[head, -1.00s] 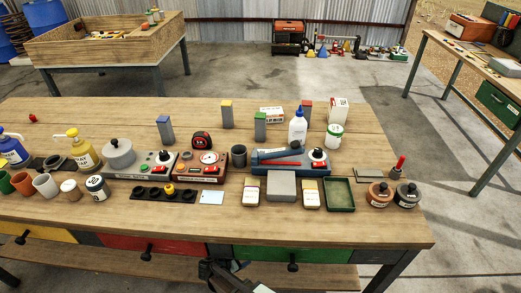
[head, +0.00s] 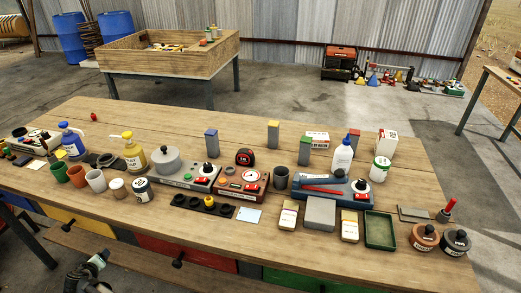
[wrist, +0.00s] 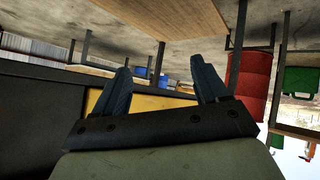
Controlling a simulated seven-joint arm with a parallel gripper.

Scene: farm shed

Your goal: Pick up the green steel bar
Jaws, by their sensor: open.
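The green steel bar (head: 304,152) stands upright on the workbench (head: 300,257), a grey bar with a green top. It is right of centre in the head view, behind the blue-grey tool tray. Similar bars have a blue top (head: 211,141), a yellow top (head: 273,134) and a red top (head: 353,140). My gripper (wrist: 162,80) is open and empty in the wrist view, with its two dark fingers apart. In the head view my arm shows at the bottom left, in front of the bench and well away from the bar. The wrist view does not show the bar.
Pots, soap bottles and control boxes crowd the bench's left.

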